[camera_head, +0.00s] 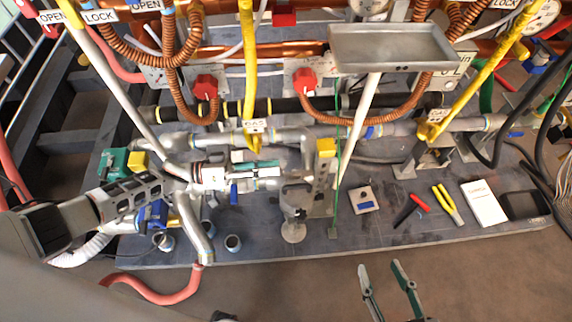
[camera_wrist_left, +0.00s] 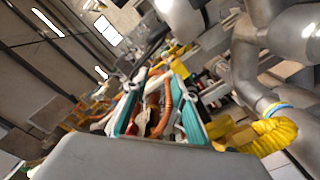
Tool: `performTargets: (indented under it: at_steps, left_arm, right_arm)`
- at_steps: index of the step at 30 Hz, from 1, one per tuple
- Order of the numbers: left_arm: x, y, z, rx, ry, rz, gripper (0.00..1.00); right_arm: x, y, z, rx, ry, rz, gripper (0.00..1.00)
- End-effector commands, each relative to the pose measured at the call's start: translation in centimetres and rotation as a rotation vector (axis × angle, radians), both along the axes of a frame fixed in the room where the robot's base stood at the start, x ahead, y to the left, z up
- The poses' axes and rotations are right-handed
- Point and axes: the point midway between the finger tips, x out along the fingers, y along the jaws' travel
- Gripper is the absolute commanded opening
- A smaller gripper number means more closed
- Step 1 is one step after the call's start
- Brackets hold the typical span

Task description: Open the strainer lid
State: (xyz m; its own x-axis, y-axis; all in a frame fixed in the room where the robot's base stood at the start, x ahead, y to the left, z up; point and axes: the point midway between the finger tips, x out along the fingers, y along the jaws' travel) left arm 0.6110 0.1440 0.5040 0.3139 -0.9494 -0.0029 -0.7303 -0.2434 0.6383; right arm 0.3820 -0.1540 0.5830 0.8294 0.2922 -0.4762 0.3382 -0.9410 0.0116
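A grey metal cylinder (camera_head: 294,205) on a round foot stands at the middle of the bench; it looks like the strainer, but I cannot clearly make out its lid. My left gripper (camera_head: 278,168) reaches in from the left, just above and left of the cylinder's top in the picture. Its teal fingers are apart with nothing between them, as the left wrist view (camera_wrist_left: 158,82) shows. I cannot tell whether they touch anything. My right gripper (camera_head: 382,270) is open and empty in front of the bench's front edge.
Yellow-handled pliers (camera_head: 447,204), a red-handled tool (camera_head: 411,209), a white booklet (camera_head: 484,203) and a black tray (camera_head: 525,206) lie at the bench's right. A grey tray (camera_head: 393,48) hangs over the back. Pipes and red knobs (camera_head: 206,85) crowd behind.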

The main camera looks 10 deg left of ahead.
Motion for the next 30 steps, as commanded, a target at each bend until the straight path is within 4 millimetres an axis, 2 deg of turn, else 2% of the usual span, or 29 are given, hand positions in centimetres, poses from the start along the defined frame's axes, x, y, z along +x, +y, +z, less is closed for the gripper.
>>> performTargets:
  at_steps: [1, 4, 10, 30]
  left_arm:
    - [-0.4, 1.1, -0.1, 0.003, 0.001, 0.001, 0.27]
    - [-0.9, 2.7, -0.1, 0.004, 0.0, 0.001, 0.27]
    - [-1.6, 4.7, 0.0, 0.002, -0.001, 0.0, 0.27]
    - [-1.7, 5.0, 0.0, -0.001, -0.003, 0.001, 0.27]
  right_arm:
    - [0.0, 0.0, 0.0, 0.0, 0.0, 0.0, 0.4]
    - [0.0, 0.0, 0.0, 0.0, 0.0, 0.0, 0.4]
    - [0.0, 0.0, 0.0, -0.001, 0.0, 0.0, 0.4]
    - [0.0, 0.0, 0.0, 0.0, -0.001, 0.0, 0.4]
